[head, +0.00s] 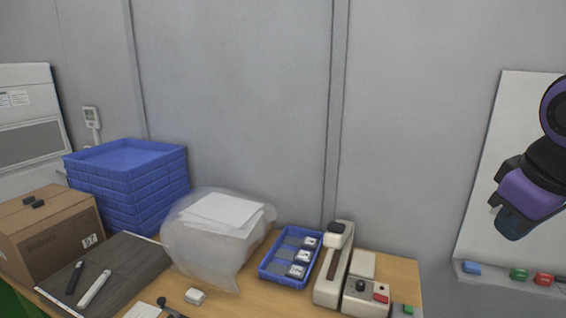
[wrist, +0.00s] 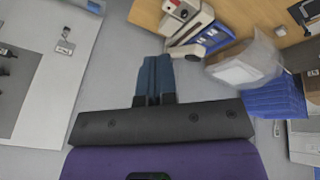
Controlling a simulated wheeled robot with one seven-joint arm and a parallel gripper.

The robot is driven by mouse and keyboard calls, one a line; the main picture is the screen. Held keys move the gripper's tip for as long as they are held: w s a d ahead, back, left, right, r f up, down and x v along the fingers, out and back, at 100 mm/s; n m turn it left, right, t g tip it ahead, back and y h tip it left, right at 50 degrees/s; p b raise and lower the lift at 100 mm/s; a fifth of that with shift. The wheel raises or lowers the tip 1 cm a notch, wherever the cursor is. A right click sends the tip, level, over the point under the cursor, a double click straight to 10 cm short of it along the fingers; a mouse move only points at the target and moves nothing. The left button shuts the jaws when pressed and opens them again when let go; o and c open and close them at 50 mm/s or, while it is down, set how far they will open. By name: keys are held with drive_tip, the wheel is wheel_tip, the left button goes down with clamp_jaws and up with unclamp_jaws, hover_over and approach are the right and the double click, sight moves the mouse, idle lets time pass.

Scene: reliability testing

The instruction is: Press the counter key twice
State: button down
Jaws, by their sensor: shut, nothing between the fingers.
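A beige control box (head: 355,304) with a black knob and a red key (head: 381,298) stands at the front right of the table. It also shows at the top of the wrist view (wrist: 180,12). I cannot tell for sure which part is the counter key; no label is readable. A long beige apparatus (head: 329,282) with a black top piece stands just left of the box. My gripper (head: 510,228) is up at the right, in front of the wall board, well away from the box. In the wrist view its blue fingers (wrist: 154,64) are together and empty.
A blue tray (head: 268,278) with several small white-faced devices sits left of the apparatus. Further left are a plastic bag (head: 190,250) with papers, stacked blue crates (head: 125,190) and a cardboard box (head: 50,240). A small green item (head: 408,309) lies at the table's right edge.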

drive_tip(key=s+m, duration=0.1)
drive_tip(key=s+a+r+m, duration=0.1)
drive_tip(key=s+m+t+y, duration=0.1)
drive_tip(key=shift+a+r, duration=0.25)
drive_tip(key=shift+a, duration=0.15)
drive_tip(key=shift+w+m, duration=0.15)
drive_tip(key=shift+m, duration=0.15)
drive_tip(key=w+d+f+m+g+y, duration=0.1)
drive_tip(key=w+f+m, duration=0.4)
drive_tip(key=w, duration=0.4)
drive_tip(key=w+d+f+m+g+y, duration=0.1)
drive_tip(key=w+f+m+g, duration=0.1)
drive_tip(key=w+f+m, duration=0.5)
drive_tip(key=w+d+f+m, duration=0.1)
drive_tip(key=w+f+m, duration=0.2)
drive_tip(key=f, duration=0.3)
drive_tip(key=w+d+f+m+g+h, duration=0.1)
drive_tip(key=w+d+f+m, duration=0.1)
drive_tip(key=w+f+m, duration=0.2)
drive_tip(key=w+d+f+m+g, duration=0.1)
drive_tip(key=w+d+f+m, duration=0.1)
drive_tip(key=f, duration=0.7)
drive_tip(key=shift+w+d+f+m+h, duration=0.15)
drive_tip(key=shift+w+d+m+h, duration=0.2)
drive_tip(key=shift+w+m, duration=0.55)
drive_tip(key=shift+w+a, duration=0.15)
drive_tip(key=shift+w, duration=0.05)
